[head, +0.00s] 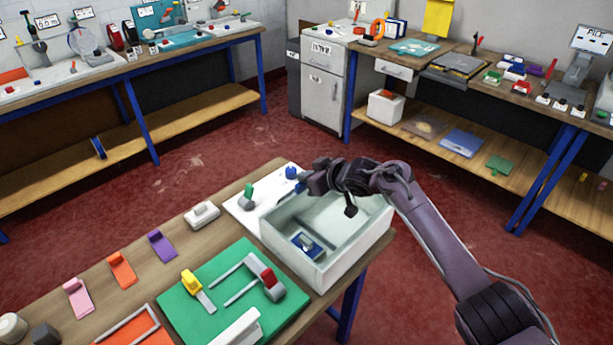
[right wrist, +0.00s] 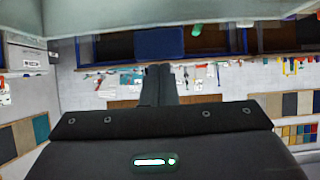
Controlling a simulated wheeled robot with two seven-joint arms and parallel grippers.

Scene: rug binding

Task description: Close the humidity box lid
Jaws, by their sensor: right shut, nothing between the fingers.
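The humidity box (head: 377,232) is a white, open-topped box at the right end of the near table in the head view. Its inside shows from above, with a small blue device (head: 307,244) on the floor. A flat white panel (head: 240,209) lies along its far left side; I cannot tell whether this is the lid. My right gripper (head: 301,184) is above the far left rim, beside a blue knob (head: 291,172). It is shut and empty, and its fingers also show in the right wrist view (right wrist: 158,70). My left gripper is out of view.
A green mat (head: 185,318) with a yellow-tipped piece and a red-and-grey clamp lies left of the box. Orange, purple and pink pieces line the table. A green-topped item (head: 248,196) stands on the white panel. Red floor is clear beyond the table.

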